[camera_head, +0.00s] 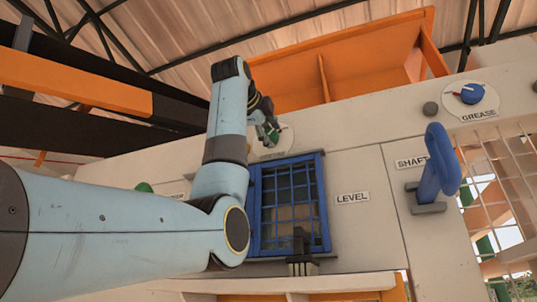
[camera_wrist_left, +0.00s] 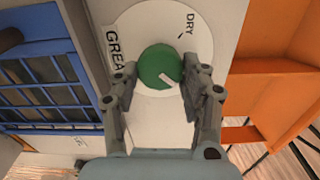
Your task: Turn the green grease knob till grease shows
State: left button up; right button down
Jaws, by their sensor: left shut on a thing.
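The green grease knob (camera_wrist_left: 160,63) sits on a round white dial plate (camera_wrist_left: 130,25) in the left wrist view. The plate's lettering reads "DRY" and a partly hidden "GREA". A white pointer mark shows on the knob's face. My left gripper (camera_wrist_left: 157,82) has its two fingers on either side of the knob and is shut on it. In the head view the knob (camera_head: 273,136) is small and partly hidden by my left gripper (camera_head: 267,124). No grease can be made out on the plate. My right gripper is not in view.
A blue barred window (camera_head: 322,205) is below the knob, and an orange hopper (camera_head: 350,62) is above. A blue knob (camera_head: 471,94) labelled "GREASE" and a blue shaft handle (camera_head: 440,165) are at the right. Another green piece (camera_head: 144,187) shows at the left.

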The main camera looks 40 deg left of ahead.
pick_arm(q)
jog(key=shift+f, duration=0.15)
jog(key=o, duration=1.2)
jog(key=shift+c, duration=0.2)
jog(key=v, duration=1.2)
jog(key=shift+d, duration=0.1)
